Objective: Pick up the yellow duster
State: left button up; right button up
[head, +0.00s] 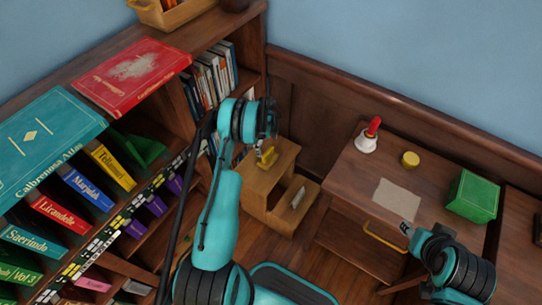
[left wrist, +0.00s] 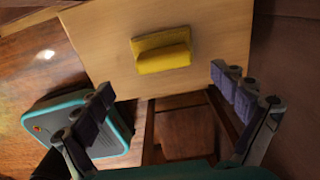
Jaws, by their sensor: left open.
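The yellow duster (head: 267,156) lies on the top of a small wooden step stool (head: 254,199) beside the bookcase. In the left wrist view the duster (left wrist: 161,51) rests on the pale wood top (left wrist: 105,40), apart from the fingers. My left gripper (head: 268,135) is over the stool, close to the duster in the head view and partly covering it. In the left wrist view my left gripper (left wrist: 164,85) is open and empty, its fingers spread wide on either side below the duster. My right gripper (head: 406,228) is at the desk's front edge; its jaws are unclear.
The bookcase (head: 128,268) with books fills the left. A wooden desk (head: 345,185) on the right holds a hand bell (head: 368,138), a yellow tin (head: 410,159), paper (head: 397,198) and a green box (head: 472,197). Wall panelling stands behind the stool.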

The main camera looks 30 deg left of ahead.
aim_at(268, 151)
pick_arm(q)
jog(key=f+b, duration=0.1)
jog(key=f, duration=0.1)
jog(key=f+b, duration=0.1)
jog(key=f, duration=0.1)
jog(key=f+b, duration=0.1)
jog(key=f, duration=0.1)
jog(key=shift+w, duration=0.3)
jog(key=shift+r, duration=0.15)
jog(key=c, duration=1.3)
